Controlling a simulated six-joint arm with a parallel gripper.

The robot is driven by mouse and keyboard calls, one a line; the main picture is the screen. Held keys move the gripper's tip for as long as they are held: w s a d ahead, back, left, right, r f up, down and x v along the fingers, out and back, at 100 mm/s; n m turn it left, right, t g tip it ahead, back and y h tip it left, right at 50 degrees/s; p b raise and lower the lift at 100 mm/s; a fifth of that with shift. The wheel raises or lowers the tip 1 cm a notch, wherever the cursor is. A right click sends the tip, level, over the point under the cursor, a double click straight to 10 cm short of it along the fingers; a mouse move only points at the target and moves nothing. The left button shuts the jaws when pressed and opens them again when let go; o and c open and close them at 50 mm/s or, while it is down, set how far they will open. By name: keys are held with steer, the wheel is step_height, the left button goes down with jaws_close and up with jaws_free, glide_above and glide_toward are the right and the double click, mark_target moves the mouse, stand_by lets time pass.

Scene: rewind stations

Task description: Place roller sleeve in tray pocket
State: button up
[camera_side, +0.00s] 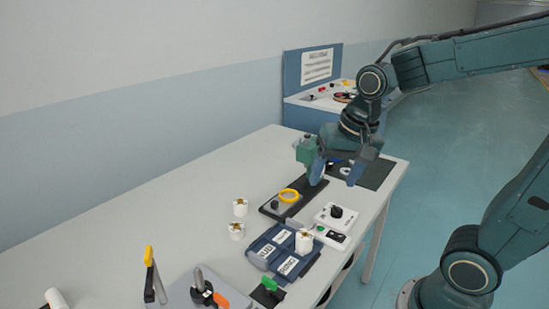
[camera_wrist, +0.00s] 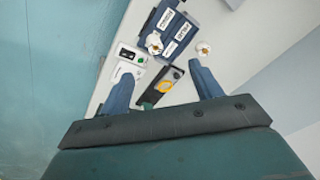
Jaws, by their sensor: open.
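Two white roller sleeves stand on the table left of the tray in the side view, an upper sleeve (camera_side: 240,207) and a lower sleeve (camera_side: 237,231). A third white sleeve (camera_side: 304,240) stands upright at the right part of the blue-grey tray (camera_side: 262,249); I cannot tell if it is seated in a pocket. The wrist view shows the tray (camera_wrist: 181,22), a sleeve at its edge (camera_wrist: 154,43) and a sleeve beside it (camera_wrist: 204,48). My gripper (camera_side: 335,179) is open and empty, well behind the tray, fingers pointing down. Its spread fingers show in the wrist view (camera_wrist: 161,71).
A black fixture (camera_side: 270,210) with a yellow ring (camera_side: 289,195) lies between my gripper and the tray. A white control box (camera_side: 336,216) stands beside it.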

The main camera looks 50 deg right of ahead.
steer(key=s+a+r+n+t, duration=0.2)
steer(key=s+r+n, duration=0.1)
steer(key=s+n, duration=0.5)
steer(key=shift+s+a+n, duration=0.25)
steer(key=shift+s+n, duration=0.05)
steer(key=shift+s, duration=0.25)
steer(key=shift+r, duration=0.1)
stand_by(0.7)
